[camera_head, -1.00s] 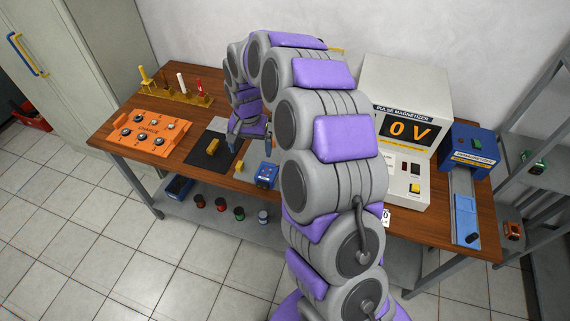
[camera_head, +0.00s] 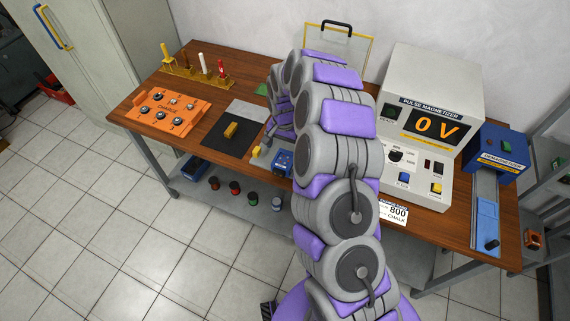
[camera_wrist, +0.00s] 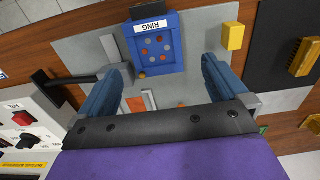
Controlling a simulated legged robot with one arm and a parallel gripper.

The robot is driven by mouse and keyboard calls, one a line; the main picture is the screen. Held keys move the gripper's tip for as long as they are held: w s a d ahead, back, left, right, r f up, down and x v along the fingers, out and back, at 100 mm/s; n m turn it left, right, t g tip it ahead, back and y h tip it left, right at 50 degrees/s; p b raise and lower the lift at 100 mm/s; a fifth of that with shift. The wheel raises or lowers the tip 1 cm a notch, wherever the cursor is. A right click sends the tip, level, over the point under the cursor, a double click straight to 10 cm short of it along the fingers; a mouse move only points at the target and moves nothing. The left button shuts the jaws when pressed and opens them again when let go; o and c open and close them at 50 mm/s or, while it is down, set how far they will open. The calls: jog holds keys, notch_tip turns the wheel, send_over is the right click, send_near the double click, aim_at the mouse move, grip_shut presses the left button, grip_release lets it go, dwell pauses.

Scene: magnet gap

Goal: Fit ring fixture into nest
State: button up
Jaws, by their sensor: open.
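The blue block labelled RING (camera_wrist: 158,48), which I take as the ring fixture, has a face with several grey and orange dots. It lies on the bench at the top middle of the wrist view; in the head view the blue fixture (camera_head: 283,161) is partly hidden by my arm. My gripper (camera_wrist: 166,64) is open, its two blue-grey fingers either side of the block's near end. I cannot tell its height above the block. A grey plate (camera_wrist: 95,52) lies around and under the block, with a small orange patch (camera_wrist: 137,104) nearer me. I cannot make out the nest for certain.
A black-handled lever (camera_wrist: 60,78) stands left of the fingers. A yellow block (camera_wrist: 233,36) is to the right, and a brass bar (camera_head: 230,130) lies on a black mat (camera_head: 222,145). The pulse magnetizer (camera_head: 425,110) and demagnetizer (camera_head: 498,150) stand on the bench's right.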

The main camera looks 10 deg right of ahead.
aim_at(284, 159)
jog(key=shift+a+f, duration=0.1)
jog(key=shift+f, duration=0.85)
jog(key=shift+s+a+f+b, duration=0.15)
jog(key=shift+f+b, duration=0.15)
jog(key=shift+f, duration=0.25)
jog(key=f, duration=0.2)
jog(key=f+b, duration=0.1)
jog(key=f, duration=0.1)
jog(key=shift+s+d, duration=0.2)
jog(key=shift+s, duration=0.1)
jog(key=shift+c, duration=0.4)
jog(key=c, duration=1.5)
